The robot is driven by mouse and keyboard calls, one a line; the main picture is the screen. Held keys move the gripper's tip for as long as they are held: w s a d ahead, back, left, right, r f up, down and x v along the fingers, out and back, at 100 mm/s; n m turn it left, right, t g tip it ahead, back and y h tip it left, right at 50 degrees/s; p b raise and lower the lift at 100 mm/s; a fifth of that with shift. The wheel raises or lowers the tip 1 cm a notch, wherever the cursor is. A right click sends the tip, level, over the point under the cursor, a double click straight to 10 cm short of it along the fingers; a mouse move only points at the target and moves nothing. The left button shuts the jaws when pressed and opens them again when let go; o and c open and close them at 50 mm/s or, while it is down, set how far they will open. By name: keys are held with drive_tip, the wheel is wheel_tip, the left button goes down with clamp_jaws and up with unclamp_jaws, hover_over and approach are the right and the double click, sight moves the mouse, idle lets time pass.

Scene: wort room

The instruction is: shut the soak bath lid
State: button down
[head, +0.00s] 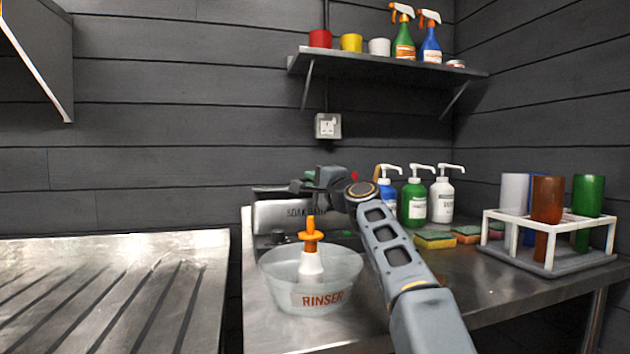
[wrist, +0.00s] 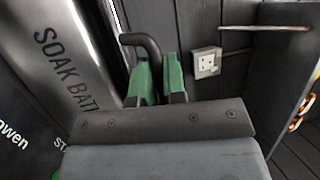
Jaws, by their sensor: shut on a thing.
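The soak bath (head: 272,217) stands at the back left of the steel table, behind the rinser bowl; its silver panel lettered "SOAK BATH" is partly hidden. In the wrist view this shiny lettered panel (wrist: 75,50), seemingly the lid, slants along the left. A dark bent handle (wrist: 143,42) rises beside it. My gripper (head: 309,181) is at the top of the bath; its green fingers also show in the wrist view (wrist: 160,82), shut on the handle, though the grip itself is partly hidden. How far the lid stands open I cannot tell.
The clear rinser bowl (head: 345,272), with an orange-topped white bottle (head: 311,262) in it, stands in front of the bath. Pump bottles (head: 413,200), sponges (head: 435,239) and a rack of tumblers (head: 545,257) are to the right. A shelf (head: 380,65) hangs above.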

idle(0.3)
drive_tip(key=c, duration=1.2)
unclamp_jaws()
drive_tip(key=b+v, duration=0.4)
drive_tip(key=v, duration=0.9)
drive_tip(key=shift+s+f, duration=0.2)
drive_tip(key=shift+s, duration=0.1)
drive_tip(key=shift+d+r, duration=0.1)
